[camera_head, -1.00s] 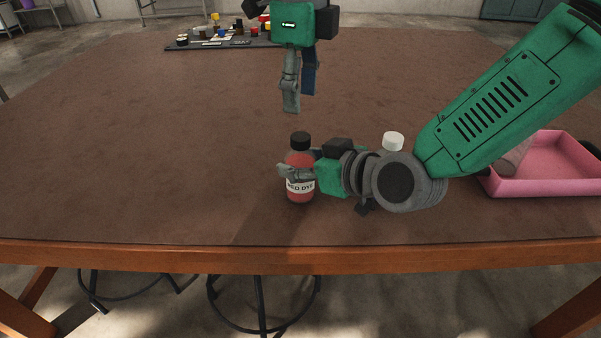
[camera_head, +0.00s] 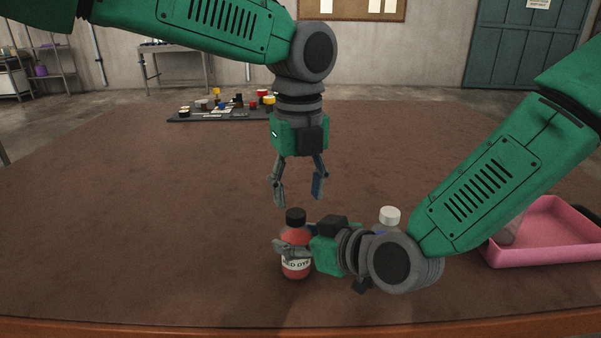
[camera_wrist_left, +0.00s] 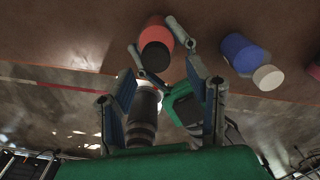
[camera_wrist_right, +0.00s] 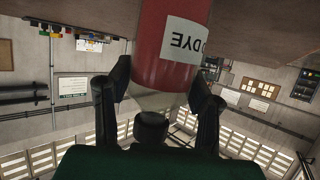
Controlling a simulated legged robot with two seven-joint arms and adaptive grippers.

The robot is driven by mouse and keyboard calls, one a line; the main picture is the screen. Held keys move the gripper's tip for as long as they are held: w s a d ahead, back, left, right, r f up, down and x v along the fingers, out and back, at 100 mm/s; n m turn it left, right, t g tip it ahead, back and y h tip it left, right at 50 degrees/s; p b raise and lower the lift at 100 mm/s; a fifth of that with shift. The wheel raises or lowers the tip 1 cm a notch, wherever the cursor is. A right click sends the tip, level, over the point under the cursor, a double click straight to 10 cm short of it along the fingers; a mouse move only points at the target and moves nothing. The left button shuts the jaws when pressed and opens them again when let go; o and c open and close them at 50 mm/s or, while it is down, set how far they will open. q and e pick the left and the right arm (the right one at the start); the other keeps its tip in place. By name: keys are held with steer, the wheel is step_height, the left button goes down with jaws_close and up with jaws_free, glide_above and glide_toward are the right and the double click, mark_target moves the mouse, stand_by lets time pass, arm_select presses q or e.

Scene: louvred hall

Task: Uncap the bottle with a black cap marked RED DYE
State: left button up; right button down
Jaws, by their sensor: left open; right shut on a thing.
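The RED DYE bottle (camera_head: 296,268) stands upright on the brown table, with red contents, a white label and a black cap (camera_head: 295,217) in place. My right gripper (camera_head: 294,244) is shut around the bottle's body from the right. The right wrist view shows the red bottle (camera_wrist_right: 165,60) between the fingers, with its black cap (camera_wrist_right: 151,128) free of them. My left gripper (camera_head: 298,200) points down, open and empty, just above the cap and not visibly touching it. The left wrist view also shows the black cap (camera_wrist_left: 154,56).
A white-capped bottle (camera_head: 389,216) stands behind my right wrist; its blue body (camera_wrist_left: 240,50) shows in the left wrist view. A pink tray (camera_head: 545,258) holding an object is at the right. A dark board (camera_head: 222,116) with several small items lies at the back. The table's left is clear.

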mark_target(299, 212)
arm_select(q)
steer(key=shift+f, duration=2.1)
